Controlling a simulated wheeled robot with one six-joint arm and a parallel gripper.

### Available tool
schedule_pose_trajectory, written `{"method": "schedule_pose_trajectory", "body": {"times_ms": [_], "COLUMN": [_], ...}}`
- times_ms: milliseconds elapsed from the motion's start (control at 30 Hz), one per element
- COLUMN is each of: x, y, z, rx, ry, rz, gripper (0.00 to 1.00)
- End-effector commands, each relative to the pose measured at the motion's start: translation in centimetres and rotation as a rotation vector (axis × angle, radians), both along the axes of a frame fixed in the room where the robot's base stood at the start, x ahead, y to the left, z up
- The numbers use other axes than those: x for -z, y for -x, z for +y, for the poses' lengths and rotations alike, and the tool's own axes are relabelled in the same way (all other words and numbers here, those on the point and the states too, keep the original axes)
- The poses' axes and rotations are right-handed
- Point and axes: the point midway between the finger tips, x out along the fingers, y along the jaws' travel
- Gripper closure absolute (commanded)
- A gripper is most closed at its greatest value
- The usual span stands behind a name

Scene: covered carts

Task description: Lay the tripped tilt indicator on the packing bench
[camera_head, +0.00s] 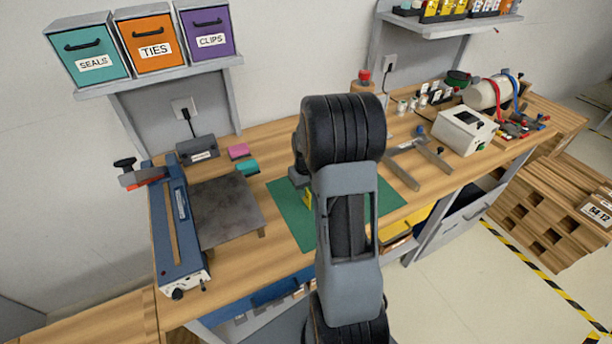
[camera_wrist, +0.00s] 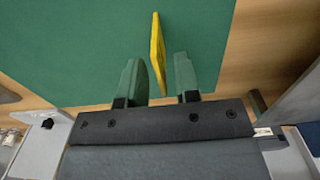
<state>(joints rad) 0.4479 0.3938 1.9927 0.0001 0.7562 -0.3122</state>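A thin yellow piece (camera_wrist: 157,52), which I take to be the tilt indicator, is seen nearly edge-on over the green mat (camera_wrist: 60,50) in the wrist view. Its near end is between the two green fingers of my gripper (camera_wrist: 157,62), with a gap on each side. My gripper is open around it. In the head view a bit of the yellow piece (camera_head: 308,197) shows over the mat (camera_head: 292,215) beside my arm, which hides the rest. Its face is not visible, so a tripped mark cannot be made out. The wooden packing bench (camera_head: 255,262) lies under the mat.
Left of the mat are a dark plate (camera_head: 222,210) and a blue sealer (camera_head: 178,225). Pink (camera_head: 239,151) and teal (camera_head: 248,167) blocks lie behind. A grey bracket (camera_head: 402,170) and a white box device (camera_head: 463,130) stand to the right. Labelled bins (camera_head: 151,45) sit above.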

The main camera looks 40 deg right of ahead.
Motion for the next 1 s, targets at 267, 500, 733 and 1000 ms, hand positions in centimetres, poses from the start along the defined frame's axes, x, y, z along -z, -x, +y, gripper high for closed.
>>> {"method": "schedule_pose_trajectory", "body": {"times_ms": [267, 500, 733, 1000], "x": [-5.3, -9.5, -11.8, -16.0], "y": [-0.1, -0.1, 0.0, 3.8], "z": [-0.1, 0.0, 0.3, 8.3], "rx": [0.000, 0.000, -0.003, -0.059], "ry": [0.003, 0.003, 0.004, 0.046], "rz": [-0.007, -0.005, -0.009, -0.144], "gripper": [0.70, 0.70, 0.70, 0.70]}}
